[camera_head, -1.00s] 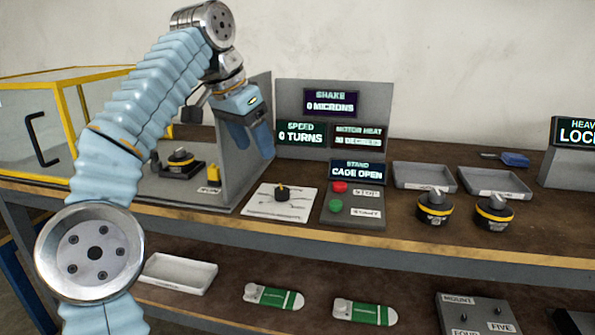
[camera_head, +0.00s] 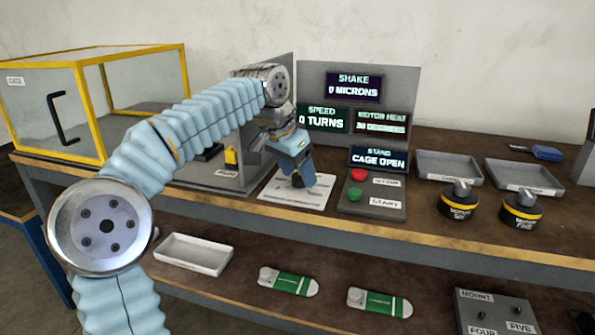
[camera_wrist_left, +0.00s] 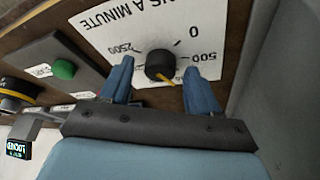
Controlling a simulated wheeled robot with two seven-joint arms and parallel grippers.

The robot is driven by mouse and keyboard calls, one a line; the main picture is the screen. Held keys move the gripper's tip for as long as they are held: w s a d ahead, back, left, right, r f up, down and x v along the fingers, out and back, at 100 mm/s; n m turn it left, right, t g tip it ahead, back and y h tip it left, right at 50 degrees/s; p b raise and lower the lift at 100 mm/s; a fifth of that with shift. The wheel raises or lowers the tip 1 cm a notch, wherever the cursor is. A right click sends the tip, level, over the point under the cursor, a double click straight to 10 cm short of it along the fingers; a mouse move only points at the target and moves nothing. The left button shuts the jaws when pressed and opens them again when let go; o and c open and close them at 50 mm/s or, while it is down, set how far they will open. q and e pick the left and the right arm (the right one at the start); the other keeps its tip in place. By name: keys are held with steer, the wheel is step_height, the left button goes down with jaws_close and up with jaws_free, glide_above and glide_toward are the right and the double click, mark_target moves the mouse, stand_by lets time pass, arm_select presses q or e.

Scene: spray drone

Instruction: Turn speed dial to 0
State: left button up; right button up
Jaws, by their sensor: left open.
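In the head view my left gripper (camera_head: 298,178) is low over the plate (camera_head: 320,192) and mostly hides the knob. The speed screen (camera_head: 322,119) reads 0 TURNS. My right gripper is not in view.
Right of the plate is a panel with a red button (camera_head: 359,174) and a green button (camera_head: 354,194). A grey partition (camera_head: 255,163) stands close on the left. Two black-and-yellow motors (camera_head: 459,204) and grey trays (camera_head: 449,167) are further right.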

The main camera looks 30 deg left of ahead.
arm_select(q)
steer(key=shift+w+f, duration=0.1)
steer(key=shift+f, duration=0.1)
steer(key=shift+c, duration=0.2)
steer(key=c, duration=1)
